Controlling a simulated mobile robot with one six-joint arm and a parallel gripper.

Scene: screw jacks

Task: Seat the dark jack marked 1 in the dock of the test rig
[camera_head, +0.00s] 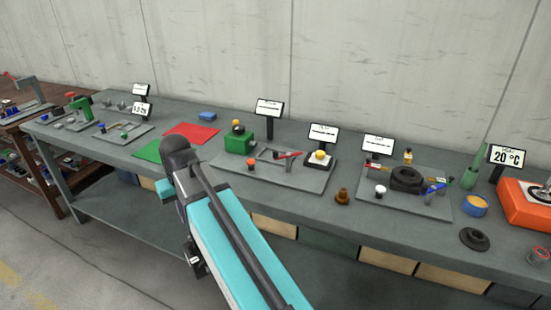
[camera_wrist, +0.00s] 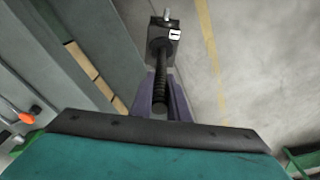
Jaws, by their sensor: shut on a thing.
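My gripper, with purple-grey fingers (camera_wrist: 160,97), is shut on a dark jack (camera_wrist: 161,50) in the wrist view. The jack has a block-shaped body, a black threaded screw and a small pale metal tip. A white label with a dark mark is on the block; I cannot read the mark surely. In the head view the jack (camera_head: 192,259) shows partly beside my teal arm, in front of the bench and over the floor side. A grey fixture plate (camera_head: 285,178) with a green block and a red-handled lever lies on the bench; I cannot tell whether it is the test rig.
Red (camera_head: 192,133) and green mats lie left. Small signs stand along the back. Floor in front is clear.

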